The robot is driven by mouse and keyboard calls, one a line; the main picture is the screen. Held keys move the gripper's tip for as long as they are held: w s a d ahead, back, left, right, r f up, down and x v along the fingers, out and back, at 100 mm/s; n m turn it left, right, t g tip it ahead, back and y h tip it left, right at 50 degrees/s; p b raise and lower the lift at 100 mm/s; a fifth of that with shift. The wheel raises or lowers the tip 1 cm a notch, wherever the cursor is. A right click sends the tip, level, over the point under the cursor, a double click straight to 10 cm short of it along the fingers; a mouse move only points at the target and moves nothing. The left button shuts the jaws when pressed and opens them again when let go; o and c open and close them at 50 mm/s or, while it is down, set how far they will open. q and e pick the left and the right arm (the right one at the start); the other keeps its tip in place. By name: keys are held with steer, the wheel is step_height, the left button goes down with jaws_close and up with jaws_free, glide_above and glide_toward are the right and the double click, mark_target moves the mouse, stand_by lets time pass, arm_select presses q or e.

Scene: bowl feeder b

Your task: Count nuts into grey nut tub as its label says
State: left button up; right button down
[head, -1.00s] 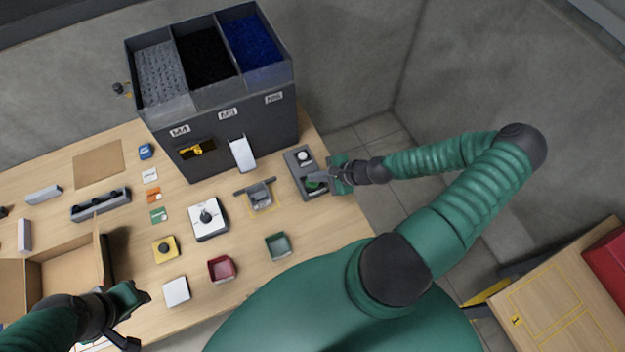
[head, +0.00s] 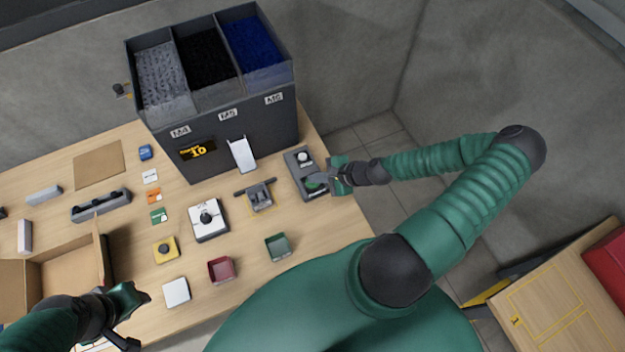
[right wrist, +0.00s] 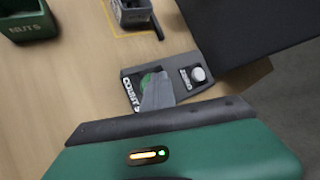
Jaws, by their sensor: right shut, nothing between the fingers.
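The grey nut tub (head: 261,197) stands in a yellow outline below the white chute (head: 242,155); its contents and label are unreadable. It also shows in the right wrist view (right wrist: 131,14). The feeder's display (head: 198,149) seems to read 10. My right gripper (head: 318,180) is shut and empty, its tips over the green button of the grey button box (head: 294,163). In the right wrist view the box is marked COUNT 5 beside the green button (right wrist: 147,80) and ZERO beside the white button (right wrist: 198,74). Contact is unclear. My left gripper (head: 130,312) is at lower left, its jaws unclear.
The feeder (head: 235,125) has bins marked M4, M5 and M6. A green tub (head: 278,247), a red tub (head: 221,270), a white dial box (head: 208,220) and a yellow button box (head: 166,250) stand nearby. An open carton (head: 70,270) is at left.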

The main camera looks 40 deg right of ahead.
steer(key=shift+r+p, duration=0.35)
steer(key=shift+r, duration=0.25)
steer(key=shift+r, duration=0.1)
step_height(320, 180, up, 5)
steer(key=p, duration=0.5)
stand_by(0.3)
